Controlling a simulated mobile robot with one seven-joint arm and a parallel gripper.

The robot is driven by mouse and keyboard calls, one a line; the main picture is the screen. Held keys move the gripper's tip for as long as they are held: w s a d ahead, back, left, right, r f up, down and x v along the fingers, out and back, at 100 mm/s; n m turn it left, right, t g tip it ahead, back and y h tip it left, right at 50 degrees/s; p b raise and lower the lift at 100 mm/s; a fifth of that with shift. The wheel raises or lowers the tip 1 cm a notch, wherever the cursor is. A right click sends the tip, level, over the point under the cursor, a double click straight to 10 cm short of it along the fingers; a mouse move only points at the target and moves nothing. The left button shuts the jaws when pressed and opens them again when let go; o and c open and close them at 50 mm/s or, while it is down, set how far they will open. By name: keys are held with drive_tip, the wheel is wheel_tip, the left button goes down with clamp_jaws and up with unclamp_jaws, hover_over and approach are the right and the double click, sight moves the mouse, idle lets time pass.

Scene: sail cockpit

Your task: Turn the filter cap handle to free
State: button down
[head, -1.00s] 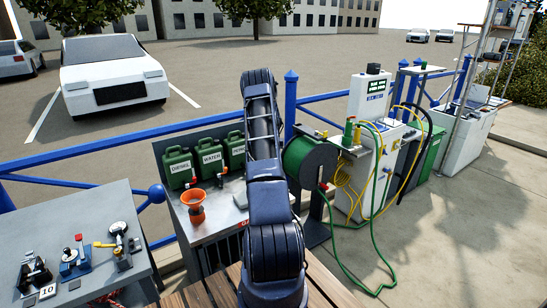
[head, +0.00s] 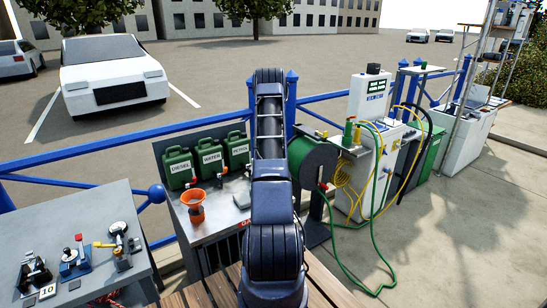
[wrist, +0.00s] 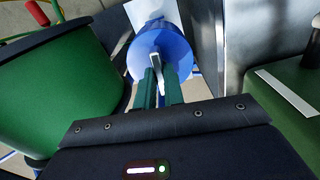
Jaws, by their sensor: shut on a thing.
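The filter cap (wrist: 178,46) is a blue round body in the upper middle of the wrist view. A pale grey flat handle (wrist: 157,62) stands out from its face. My gripper (wrist: 158,84) has its two teal fingers on either side of this handle and is shut on it. The lower part of the handle is hidden between the fingers. In the head view, my arm covers the middle, and neither the gripper nor the filter cap can be made out there.
A green hose reel (wrist: 48,92) is close on the left of the wrist view; it also shows in the head view (head: 312,165). A green surface with a white stripe (wrist: 286,92) is close on the right. Green cans (head: 180,168) and an orange funnel (head: 196,198) stand on a bench.

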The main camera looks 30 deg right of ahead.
idle(0.3)
drive_tip(key=c, duration=1.5)
unclamp_jaws()
wheel_tip(320, 180, up, 11)
drive_tip(key=shift+f, duration=0.15)
